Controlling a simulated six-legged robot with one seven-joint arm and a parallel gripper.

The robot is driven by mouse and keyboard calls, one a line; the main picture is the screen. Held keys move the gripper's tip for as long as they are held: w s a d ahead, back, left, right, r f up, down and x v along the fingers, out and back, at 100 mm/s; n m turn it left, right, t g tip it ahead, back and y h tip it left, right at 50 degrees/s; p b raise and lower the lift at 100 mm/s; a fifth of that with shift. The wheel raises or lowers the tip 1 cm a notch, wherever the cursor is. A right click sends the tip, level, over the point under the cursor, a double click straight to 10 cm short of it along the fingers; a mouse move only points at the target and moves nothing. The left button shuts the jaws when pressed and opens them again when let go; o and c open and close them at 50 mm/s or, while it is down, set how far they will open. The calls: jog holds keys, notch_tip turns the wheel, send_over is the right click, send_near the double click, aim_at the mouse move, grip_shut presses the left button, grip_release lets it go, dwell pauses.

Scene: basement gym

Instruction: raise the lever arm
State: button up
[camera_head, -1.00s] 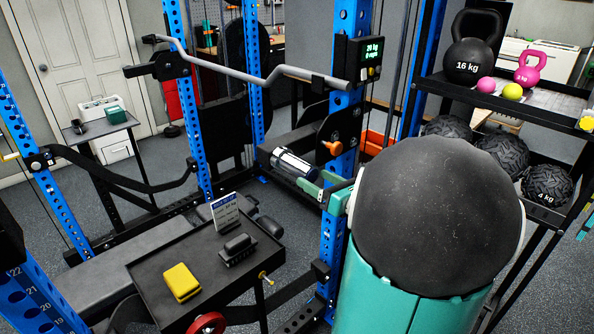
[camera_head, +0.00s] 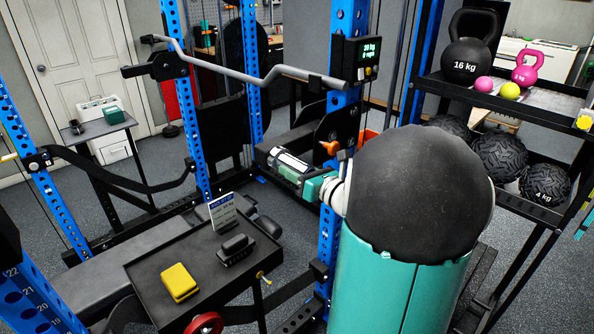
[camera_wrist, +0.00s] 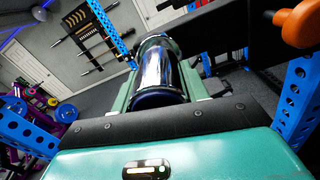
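The lever arm (camera_head: 287,143) is a black beam on the blue rack, level with an orange knob (camera_head: 331,147) at the upright. The far fingertip is partly hidden by the cylinder.
A cambered bar (camera_head: 255,77) crosses the rack above. A black tray (camera_head: 165,255) with a yellow block (camera_head: 179,283) and a sign (camera_head: 222,211) stands in front. A blue upright (camera_head: 333,225) is close beside my gripper. A kettlebell shelf (camera_head: 500,92) stands at the right.

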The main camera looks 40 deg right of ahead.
jog(key=shift+c, duration=0.7)
jog(key=shift+r+m, duration=0.3)
jog(key=shift+r, duration=0.4)
jog(key=d+r+m, duration=0.4)
jog(key=r+m, duration=0.1)
jog(key=r, duration=0.6)
jog(key=shift+d+r+m, duration=0.25)
jog(key=shift+r+m, duration=0.05)
jog(key=shift+r, duration=0.1)
jog(key=o, duration=1.3)
jog(key=shift+a, duration=0.1)
jog(key=shift+o, duration=0.4)
jog(key=shift+f, duration=0.1)
